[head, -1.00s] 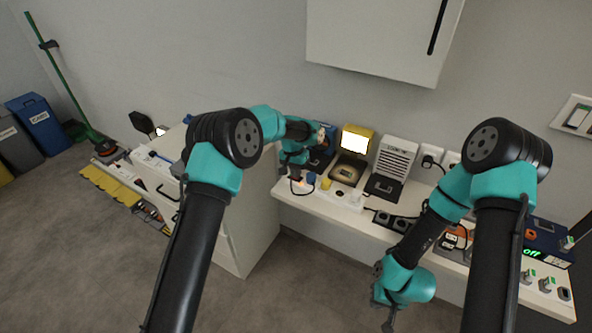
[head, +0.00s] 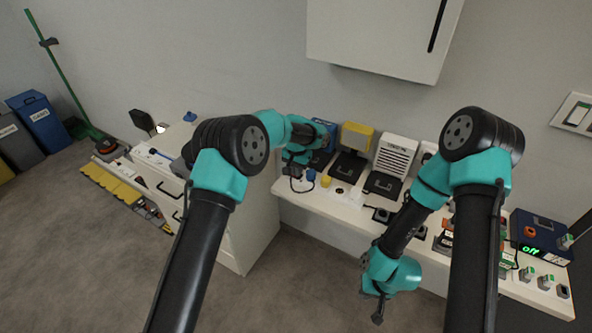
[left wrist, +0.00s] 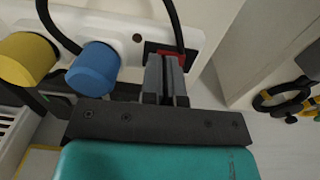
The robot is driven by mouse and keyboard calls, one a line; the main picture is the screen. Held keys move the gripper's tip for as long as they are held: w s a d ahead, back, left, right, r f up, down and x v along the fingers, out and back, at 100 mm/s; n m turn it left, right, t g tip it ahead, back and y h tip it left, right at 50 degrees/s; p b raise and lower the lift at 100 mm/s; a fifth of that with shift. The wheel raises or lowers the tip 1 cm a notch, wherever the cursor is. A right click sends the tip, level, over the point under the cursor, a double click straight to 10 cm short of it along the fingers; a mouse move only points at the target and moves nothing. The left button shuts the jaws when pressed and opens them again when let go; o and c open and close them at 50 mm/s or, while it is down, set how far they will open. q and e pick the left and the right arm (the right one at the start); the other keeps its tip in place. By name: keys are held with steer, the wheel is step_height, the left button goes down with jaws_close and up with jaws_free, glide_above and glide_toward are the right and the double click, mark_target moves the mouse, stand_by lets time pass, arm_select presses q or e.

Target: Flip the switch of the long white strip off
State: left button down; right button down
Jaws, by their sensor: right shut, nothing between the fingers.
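The long white strip (head: 356,197) lies along the front of the shelf. In the left wrist view the strip (left wrist: 112,22) carries a yellow plug (left wrist: 27,58) and a blue plug (left wrist: 93,68). Its red switch (left wrist: 172,54) sits in a dark frame at the strip's end, partly hidden by my fingers. My left gripper (left wrist: 165,72) is shut and empty, its fingertips right at the switch; in the head view it is over the strip's left end (head: 293,172). My right gripper (head: 378,312) is shut and empty, hanging in front of the shelf.
A yellow lamp (head: 357,136), unlit, and a white heater-like box (head: 395,155) stand behind the strip. A blue device with a green "off" display (head: 540,238) is at the right. A white drawer cabinet (head: 240,225) stands left of the shelf.

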arm_select(q)
steer(key=shift+s+a+f, duration=0.15)
steer(key=shift+f, duration=0.55)
steer(key=shift+w+a, duration=0.35)
steer(key=shift+a, duration=0.1)
steer(key=shift+r, duration=0.15)
step_height(320, 180, up, 15)
steer(key=shift+w+d, duration=0.15)
steer(key=shift+w, duration=0.1)
